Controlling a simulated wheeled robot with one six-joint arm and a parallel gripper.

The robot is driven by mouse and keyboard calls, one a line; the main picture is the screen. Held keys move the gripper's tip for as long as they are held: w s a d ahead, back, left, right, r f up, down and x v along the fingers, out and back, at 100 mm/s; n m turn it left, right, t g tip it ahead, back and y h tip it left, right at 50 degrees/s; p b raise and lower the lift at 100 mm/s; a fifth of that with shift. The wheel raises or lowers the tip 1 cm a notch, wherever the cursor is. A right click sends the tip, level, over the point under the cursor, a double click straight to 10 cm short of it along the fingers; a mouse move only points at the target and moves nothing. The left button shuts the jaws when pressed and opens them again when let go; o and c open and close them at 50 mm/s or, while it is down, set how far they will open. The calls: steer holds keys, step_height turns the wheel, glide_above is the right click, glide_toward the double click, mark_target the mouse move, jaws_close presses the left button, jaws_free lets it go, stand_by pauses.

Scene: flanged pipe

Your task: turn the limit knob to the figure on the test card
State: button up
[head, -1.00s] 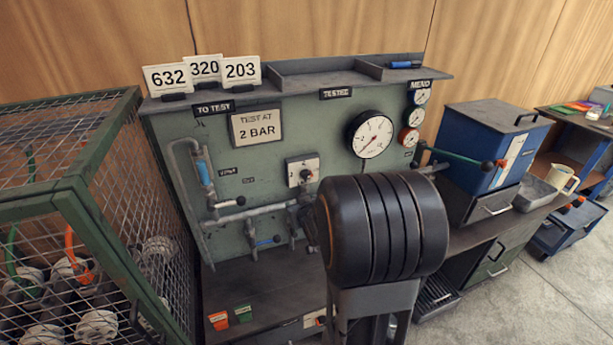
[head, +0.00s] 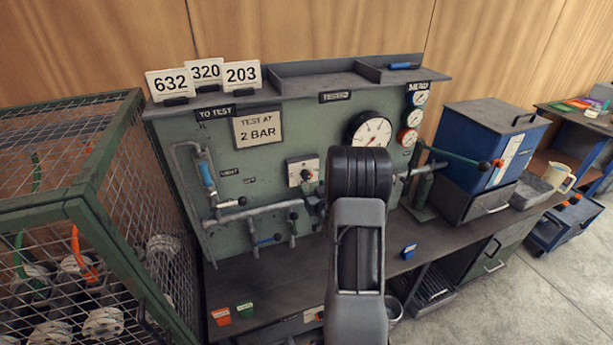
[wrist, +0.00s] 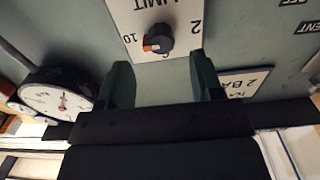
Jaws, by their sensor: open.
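The limit knob (head: 305,175) sits on a white plate on the green panel. In the wrist view the black knob (wrist: 158,39) has an orange mark on its left side, and the plate shows LIMIT with figures 10, 6 and 2. The mark lies between the 10 and the 6, nearer the 10. The test card (head: 257,129) reads TEST AT 2 BAR, and part of it shows in the wrist view (wrist: 245,82). My gripper (wrist: 165,75) is open and empty, its fingers short of the knob in the picture.
A large dial gauge (head: 369,133) is right of the knob. Pipes and a blue-handled valve (head: 265,241) are below and left. A wire cage (head: 85,215) stands at left, a blue cabinet (head: 490,145) at right. The bench top (head: 400,235) is mostly clear.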

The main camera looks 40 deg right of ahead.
mark_target(307, 178)
steer(key=shift+p+x, duration=0.65)
steer(key=shift+x, duration=2.45)
steer(key=c, duration=0.9)
